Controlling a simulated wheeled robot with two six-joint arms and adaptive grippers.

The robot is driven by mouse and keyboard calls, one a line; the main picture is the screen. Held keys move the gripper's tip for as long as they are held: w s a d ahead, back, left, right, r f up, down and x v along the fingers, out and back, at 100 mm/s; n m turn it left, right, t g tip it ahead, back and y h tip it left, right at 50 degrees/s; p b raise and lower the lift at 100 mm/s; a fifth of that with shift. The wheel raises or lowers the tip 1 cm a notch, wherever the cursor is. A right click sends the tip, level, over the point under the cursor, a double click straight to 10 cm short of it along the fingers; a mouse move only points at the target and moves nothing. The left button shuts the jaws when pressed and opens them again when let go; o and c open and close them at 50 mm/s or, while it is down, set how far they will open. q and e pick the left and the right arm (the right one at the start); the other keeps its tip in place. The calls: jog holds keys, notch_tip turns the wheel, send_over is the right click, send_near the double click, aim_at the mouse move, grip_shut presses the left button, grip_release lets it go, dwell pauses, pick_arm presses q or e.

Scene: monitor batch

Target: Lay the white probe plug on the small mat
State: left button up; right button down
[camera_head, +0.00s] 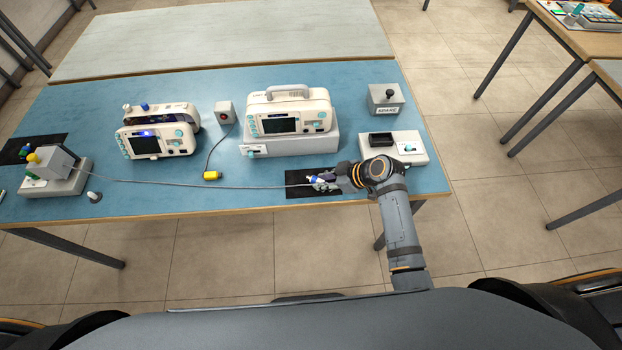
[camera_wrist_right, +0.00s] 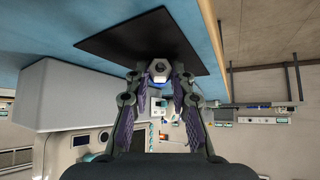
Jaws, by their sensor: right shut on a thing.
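My right gripper (camera_head: 322,182) reaches in over a black mat (camera_head: 297,191) near the table's front edge. It is shut on the white probe plug (camera_head: 316,180), which shows some blue. A grey cable runs from the plug leftward to a grey block on a base. In the right wrist view, the plug (camera_wrist_right: 159,71) sits between the fingertips (camera_wrist_right: 158,82), in front of the black mat (camera_wrist_right: 110,42). I cannot tell whether the plug touches the mat. My left gripper is not in view.
The cable's block (camera_head: 56,163) stands at the left, near a second black mat (camera_head: 48,140). Monitors (camera_head: 290,112) stand behind. A yellow plug (camera_head: 211,175) lies left of the mat. A white box (camera_head: 408,150) stands to the right. The front table edge is close.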

jog(key=shift+f, duration=0.15)
jog(key=c, duration=1.1)
grip_release()
jog(key=v, duration=1.2)
